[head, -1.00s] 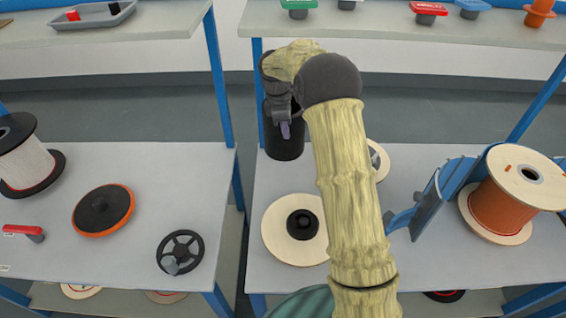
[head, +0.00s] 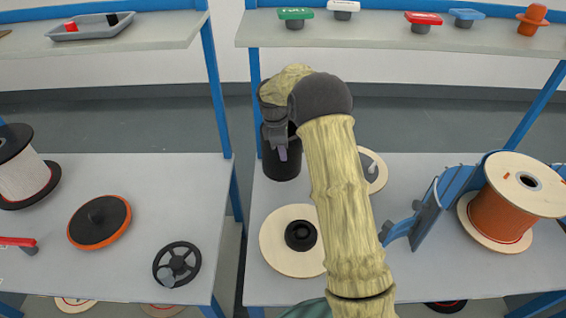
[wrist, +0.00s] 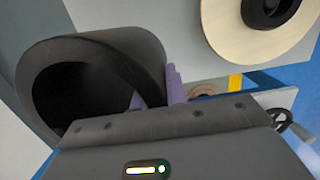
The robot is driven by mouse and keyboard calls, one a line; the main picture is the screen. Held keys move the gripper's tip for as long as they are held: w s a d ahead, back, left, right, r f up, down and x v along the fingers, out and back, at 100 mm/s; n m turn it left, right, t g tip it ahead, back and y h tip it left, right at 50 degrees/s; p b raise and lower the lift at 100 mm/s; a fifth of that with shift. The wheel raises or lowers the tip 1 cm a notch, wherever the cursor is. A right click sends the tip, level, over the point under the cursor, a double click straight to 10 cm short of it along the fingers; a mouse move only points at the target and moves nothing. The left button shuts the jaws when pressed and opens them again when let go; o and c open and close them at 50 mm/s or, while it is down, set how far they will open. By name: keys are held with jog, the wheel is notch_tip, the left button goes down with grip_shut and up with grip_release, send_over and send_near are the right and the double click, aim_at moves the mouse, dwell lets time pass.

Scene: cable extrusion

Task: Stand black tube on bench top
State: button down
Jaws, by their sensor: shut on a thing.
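The black tube (head: 282,165) is a wide, hollow cylinder. In the head view it is upright at the back left corner of the right bench top (head: 405,262). My gripper (head: 283,152) is shut on the tube, with a purple finger showing against its near side. The upper part of the tube is partly hidden behind my gripper and wrist. In the wrist view the tube's open dark end (wrist: 85,90) fills the left side, with purple fingers (wrist: 172,85) at its wall. I cannot tell whether its lower end touches the bench.
A pale disc with a black hub (head: 292,250) lies in front of the tube, and another pale disc (head: 374,172) lies to its right. A blue stand (head: 432,210) and an orange spool (head: 502,212) are farther right. A shelf (head: 380,35) runs above the back.

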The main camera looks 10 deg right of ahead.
send_over(283, 180)
jog(key=shift+w+f+b, duration=0.2)
jog(key=shift+w+f, duration=0.05)
jog(key=shift+f, duration=1)
jog(key=shift+w+f+b, duration=0.2)
jog(key=shift+f, duration=1.05)
jog(key=c, duration=1.4)
grip_release()
jog(key=shift+f, duration=0.15)
jog(key=shift+d, duration=0.1)
notch_tip(283, 180, up, 8)
jog(key=a+p, duration=0.1)
jog(key=shift+f, duration=0.15)
jog(key=shift+a, duration=0.1)
